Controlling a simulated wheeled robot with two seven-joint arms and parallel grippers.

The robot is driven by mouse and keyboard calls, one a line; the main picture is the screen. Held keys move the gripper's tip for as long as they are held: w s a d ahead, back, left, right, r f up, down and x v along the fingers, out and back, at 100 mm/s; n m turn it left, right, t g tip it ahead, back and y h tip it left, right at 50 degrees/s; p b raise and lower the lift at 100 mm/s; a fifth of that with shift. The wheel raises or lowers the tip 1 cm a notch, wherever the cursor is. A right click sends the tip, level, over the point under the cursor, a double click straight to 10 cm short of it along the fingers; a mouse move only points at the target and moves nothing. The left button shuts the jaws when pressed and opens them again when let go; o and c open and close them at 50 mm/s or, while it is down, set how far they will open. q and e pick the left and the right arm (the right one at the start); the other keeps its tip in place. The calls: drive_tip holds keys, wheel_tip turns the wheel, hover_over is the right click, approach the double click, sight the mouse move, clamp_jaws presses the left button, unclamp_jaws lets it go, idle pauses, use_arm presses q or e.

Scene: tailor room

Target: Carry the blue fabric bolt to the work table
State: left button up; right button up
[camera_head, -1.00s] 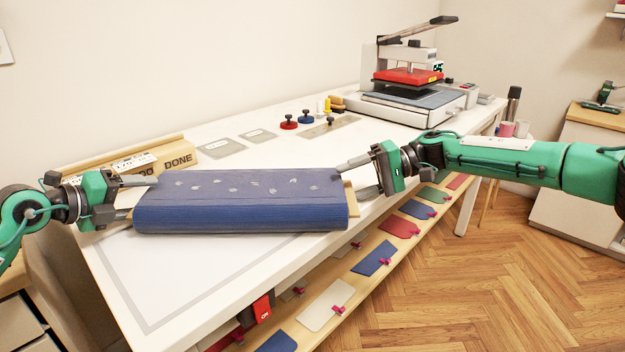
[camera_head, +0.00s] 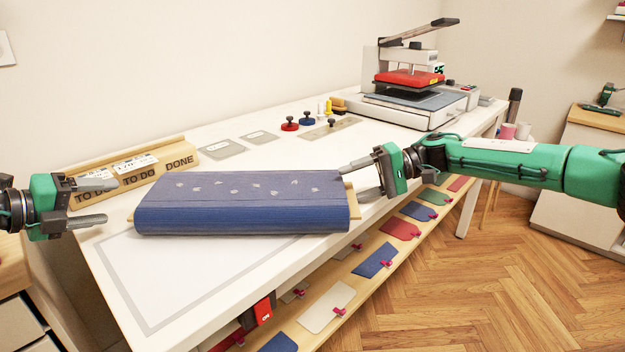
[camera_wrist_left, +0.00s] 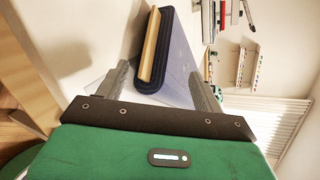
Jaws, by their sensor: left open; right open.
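The blue fabric bolt (camera_head: 240,203) lies on the white work table (camera_head: 190,280), wrapped on a flat wooden board whose ends show. My left gripper (camera_head: 102,201) is open and empty, off the bolt's left end with a visible gap. In the left wrist view, the bolt's end (camera_wrist_left: 158,50) with its board edge shows ahead, beyond the open fingers (camera_wrist_left: 165,90). My right gripper (camera_head: 362,180) is open at the bolt's right end, its fingers close around that end. I cannot tell whether they touch it.
A wooden TO DO / DONE rack (camera_head: 140,166) stands behind the bolt. A heat press (camera_head: 408,85) stands at the back right, with red and blue knobs (camera_head: 290,124) left of it. A lower shelf (camera_head: 345,285) holds fabric swatches. The table's front left is clear.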

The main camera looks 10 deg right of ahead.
drive_tip(key=v, duration=1.2)
drive_tip(key=shift+a, duration=0.1)
